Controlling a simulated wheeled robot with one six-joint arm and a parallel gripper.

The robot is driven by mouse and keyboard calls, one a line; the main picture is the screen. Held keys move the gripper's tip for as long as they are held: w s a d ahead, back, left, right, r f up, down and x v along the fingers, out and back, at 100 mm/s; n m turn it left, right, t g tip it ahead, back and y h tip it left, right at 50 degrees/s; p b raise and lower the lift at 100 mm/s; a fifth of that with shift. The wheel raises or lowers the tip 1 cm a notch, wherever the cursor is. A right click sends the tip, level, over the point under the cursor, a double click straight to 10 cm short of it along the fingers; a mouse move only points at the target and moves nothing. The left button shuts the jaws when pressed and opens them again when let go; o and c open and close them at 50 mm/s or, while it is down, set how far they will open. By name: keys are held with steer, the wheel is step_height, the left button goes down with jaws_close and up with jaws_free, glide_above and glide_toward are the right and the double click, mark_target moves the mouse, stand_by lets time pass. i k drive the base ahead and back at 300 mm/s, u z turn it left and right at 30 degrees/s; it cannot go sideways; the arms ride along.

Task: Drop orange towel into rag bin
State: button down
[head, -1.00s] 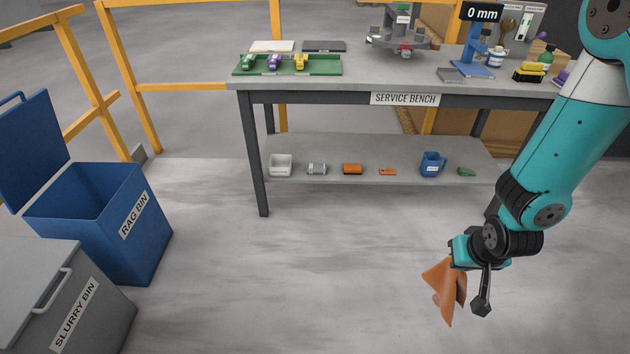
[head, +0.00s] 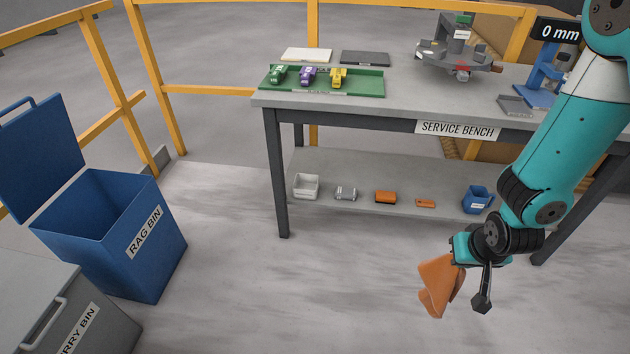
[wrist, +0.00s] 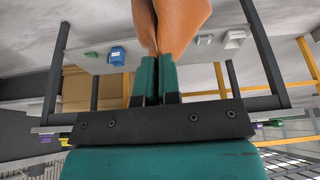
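The orange towel (head: 438,284) hangs from my gripper (head: 458,262) at the lower right of the head view, clear of the floor. In the wrist view, my gripper's teal fingers (wrist: 155,77) are close together on the towel (wrist: 172,22). The blue rag bin (head: 130,235) stands at the left of the head view with its lid (head: 40,160) raised. Its opening faces up, and its bottom is hidden. My gripper is well to the right of the bin.
The grey slurry bin (head: 85,320), with a closed lid, stands in front of the rag bin. The service bench (head: 420,110), with a stocked lower shelf (head: 330,165), stands behind. Yellow railings (head: 210,88) run behind the bins and bench. The floor between the rag bin and my gripper is clear.

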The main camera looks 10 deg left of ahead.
mark_target(120, 227)
steer(key=u, duration=0.3)
steer(key=i, duration=1.5)
steer(key=u, duration=1.05)
steer(key=i, duration=1)
steer(key=u, duration=1.85)
steer(key=i, duration=1.05)
steer(key=u, duration=0.3)
